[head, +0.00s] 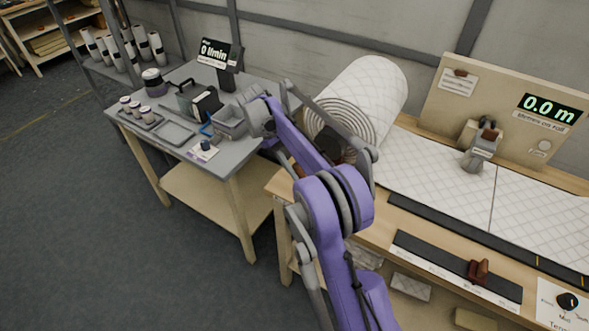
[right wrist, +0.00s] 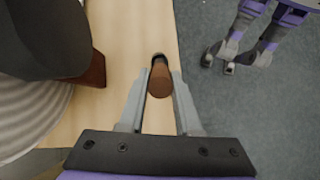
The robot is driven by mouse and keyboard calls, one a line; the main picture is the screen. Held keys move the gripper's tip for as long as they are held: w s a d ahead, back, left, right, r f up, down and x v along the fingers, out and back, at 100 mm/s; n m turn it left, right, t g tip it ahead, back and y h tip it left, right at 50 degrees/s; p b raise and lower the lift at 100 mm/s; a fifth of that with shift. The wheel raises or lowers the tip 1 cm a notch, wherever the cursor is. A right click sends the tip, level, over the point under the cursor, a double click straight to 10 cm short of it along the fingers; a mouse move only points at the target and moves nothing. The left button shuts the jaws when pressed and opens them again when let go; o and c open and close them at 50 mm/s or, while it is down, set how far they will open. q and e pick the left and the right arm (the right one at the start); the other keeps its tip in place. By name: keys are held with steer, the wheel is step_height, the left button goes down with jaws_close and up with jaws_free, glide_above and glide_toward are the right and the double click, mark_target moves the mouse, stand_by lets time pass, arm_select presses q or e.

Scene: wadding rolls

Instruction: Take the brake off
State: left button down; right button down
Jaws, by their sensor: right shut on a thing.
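In the right wrist view the fingers of my right gripper (right wrist: 160,95) are closed on a brown, round-ended handle (right wrist: 160,80) with a dark collar, which I take to be the brake lever. It stands over the pale wooden bench edge. In the head view my right arm reaches to the bench's left end beside the quilted white wadding roll (head: 365,90). The arm covers most of the jaws and the handle there. The roll's dark hub (head: 329,143) faces the arm. My left gripper is not clearly seen.
The bench holds flat wadding, a dark rail (head: 450,228), a brown slider (head: 479,271) and a dial (head: 567,300). A back board has a 0.0 m display (head: 549,108). A grey side table (head: 172,140) with trays and jars stands left. Floor is clear at front left.

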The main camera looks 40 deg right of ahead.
steer(key=shift+f, duration=0.1)
steer(key=c, duration=0.6)
jaws_free()
arm_select(q)
steer(key=r+p, duration=0.1)
steer(key=w+r+p, duration=0.1)
steer(key=r, duration=0.1)
arm_select(e)
steer(key=v, duration=1.1)
steer(key=shift+s, duration=0.1)
